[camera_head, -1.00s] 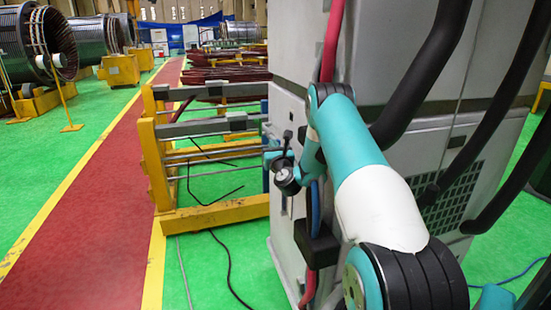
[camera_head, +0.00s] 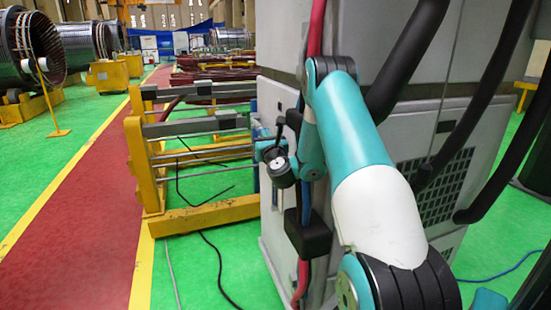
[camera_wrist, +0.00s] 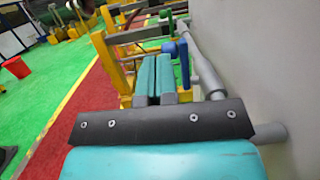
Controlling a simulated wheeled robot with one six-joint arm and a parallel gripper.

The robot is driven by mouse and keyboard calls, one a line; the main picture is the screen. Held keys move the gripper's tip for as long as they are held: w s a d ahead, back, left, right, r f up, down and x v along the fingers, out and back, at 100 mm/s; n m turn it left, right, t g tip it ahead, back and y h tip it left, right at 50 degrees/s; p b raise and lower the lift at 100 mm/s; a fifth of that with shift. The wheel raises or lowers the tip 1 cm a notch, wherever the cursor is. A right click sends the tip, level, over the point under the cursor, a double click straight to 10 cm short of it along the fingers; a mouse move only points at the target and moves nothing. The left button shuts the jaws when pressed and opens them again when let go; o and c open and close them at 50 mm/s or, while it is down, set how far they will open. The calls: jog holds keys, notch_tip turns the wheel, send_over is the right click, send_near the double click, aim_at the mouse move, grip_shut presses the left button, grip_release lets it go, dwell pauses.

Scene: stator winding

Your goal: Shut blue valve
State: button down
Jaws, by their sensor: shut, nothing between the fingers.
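In the wrist view a blue round knob, which looks like the blue valve (camera_wrist: 170,48), shows just beyond my fingertips. The fingers hide part of what lies below the knob. In the head view my wrist is beside the grey cabinet, and the valve cannot be made out clearly there.
The grey cabinet (camera_head: 400,110) stands close on the right, with thick black hoses in front of it. A yellow and grey rack (camera_head: 195,150) stands left of my wrist. Black cables lie on the green floor. The red walkway (camera_head: 90,190) is clear.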

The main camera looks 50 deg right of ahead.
jog(key=shift+s+a+r+b, duration=0.7)
jog(key=shift+s+a+b, duration=1.75)
jog(key=shift+s+b, duration=1.35)
jog(key=w+a+r+n+t+y+p, duration=0.1)
jog(key=w+a+r+n+y, duration=0.1)
jog(key=a+n+y, duration=0.7)
jog(key=w+a+r+n+y+p, duration=0.1)
jog(key=w+a+n+y, duration=0.25)
jog(key=a+n, duration=0.55)
jog(key=s+a+n+g+y, duration=0.2)
jog(key=a+n+y, duration=0.1)
jog(key=a+n, duration=0.3)
jog(key=s+a+n+g+y, duration=0.3)
jog(key=a+y, duration=0.1)
jog(key=a, duration=0.5)
jog(key=s+a+f+n+g+p, duration=0.2)
jog(key=s+a+n+g, duration=0.4)
jog(key=s+a+n, duration=0.3)
jog(key=s+f+n+g+h+p, duration=0.1)
jog(key=s+n+g+h, duration=0.3)
jog(key=s+n, duration=0.9)
jog(key=s+f+g, duration=0.1)
jog(key=s+g, duration=0.2)
jog(key=shift+d+n, duration=0.4)
jog(key=shift+s+f, duration=0.1)
jog(key=shift+f, duration=0.05)
